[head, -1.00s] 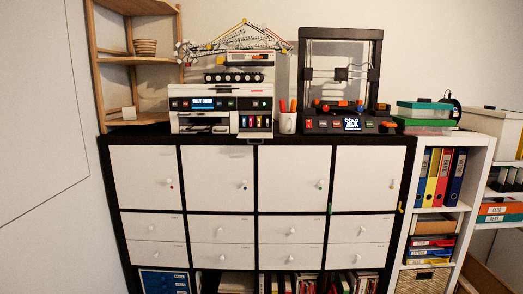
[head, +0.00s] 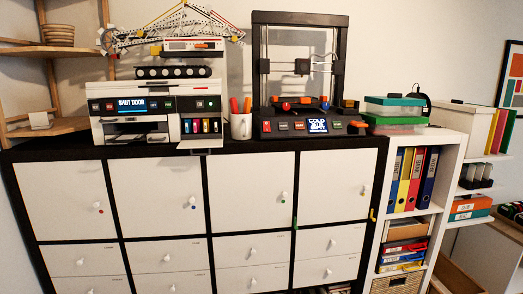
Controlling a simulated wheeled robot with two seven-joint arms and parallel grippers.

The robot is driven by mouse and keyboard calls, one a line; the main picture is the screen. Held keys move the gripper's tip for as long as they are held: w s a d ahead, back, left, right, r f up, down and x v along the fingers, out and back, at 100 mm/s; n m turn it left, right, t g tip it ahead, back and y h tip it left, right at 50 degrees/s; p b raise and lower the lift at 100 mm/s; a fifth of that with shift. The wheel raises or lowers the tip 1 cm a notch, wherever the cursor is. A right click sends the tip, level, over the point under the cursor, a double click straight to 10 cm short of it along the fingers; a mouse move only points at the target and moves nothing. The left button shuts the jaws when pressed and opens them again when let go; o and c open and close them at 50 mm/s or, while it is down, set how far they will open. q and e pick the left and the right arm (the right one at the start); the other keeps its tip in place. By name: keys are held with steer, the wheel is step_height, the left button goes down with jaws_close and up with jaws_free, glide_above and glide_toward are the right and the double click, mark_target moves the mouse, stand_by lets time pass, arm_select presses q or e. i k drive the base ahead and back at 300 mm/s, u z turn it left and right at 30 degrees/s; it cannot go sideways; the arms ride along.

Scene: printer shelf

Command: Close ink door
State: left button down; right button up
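The printer (head: 158,112) is a white and black box on top of the black-framed cabinet, left of the middle. Its screen (head: 132,105) reads "SHUT DOOR". At its lower right, several coloured ink cartridges (head: 201,126) show in an open bay. The ink door (head: 199,146) appears folded down below the bay, a pale flap reaching over the cabinet's front edge. Neither of my grippers is in the head view.
A white cup (head: 241,127) with orange and red pens stands right of the printer, close to the bay. A black 3D printer (head: 309,124) stands further right. The cabinet (head: 250,180) has white doors with small knobs. A wooden shelf (head: 62,126) is at left.

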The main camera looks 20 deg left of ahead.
mark_target(184, 145)
steer(key=z, duration=0.1)
steer(key=i, duration=0.85)
steer(key=u, duration=0.3)
